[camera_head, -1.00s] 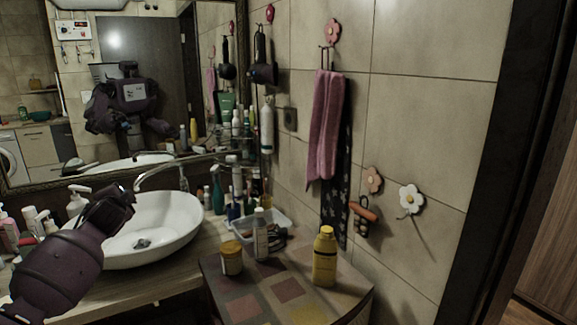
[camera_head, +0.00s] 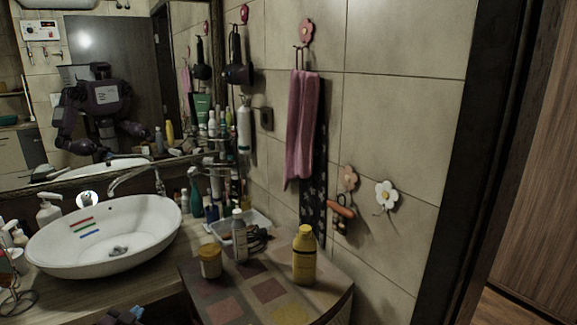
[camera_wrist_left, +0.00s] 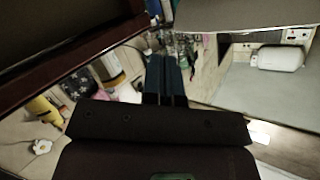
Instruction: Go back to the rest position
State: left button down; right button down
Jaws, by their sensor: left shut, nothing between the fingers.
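My left gripper (camera_head: 124,316) is at the bottom edge of the head view, below the white basin and mostly cut off by the frame. In the left wrist view its two dark blue fingers (camera_wrist_left: 163,62) lie together, with nothing between them. My right gripper is not seen directly. A reflection of my body (camera_head: 100,105) with its arms shows in the mirror.
The white basin (camera_head: 60,262) stands on the counter, with red, green and blue stripes inside. Right of it, a patterned surface holds a yellow bottle (camera_head: 304,258), an amber jar (camera_head: 210,262) and a tray (camera_head: 262,221). A pink towel (camera_head: 301,125) hangs on the wall.

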pick_arm(q)
jog(key=s+d+f+n+g, duration=0.1)
jog(key=s+d+f, duration=0.2)
jog(key=s, duration=0.6)
jog(key=s+d+f+n+g, duration=0.1)
jog(key=s+d+f+n, duration=0.1)
jog(key=s, duration=0.7)
jog(key=s+d+f+n+g, duration=0.1)
jog(key=s+d+f, duration=0.3)
jog(key=s, duration=0.6)
notch_tip(320, 180, down, 2)
jog(key=shift+d, duration=0.35)
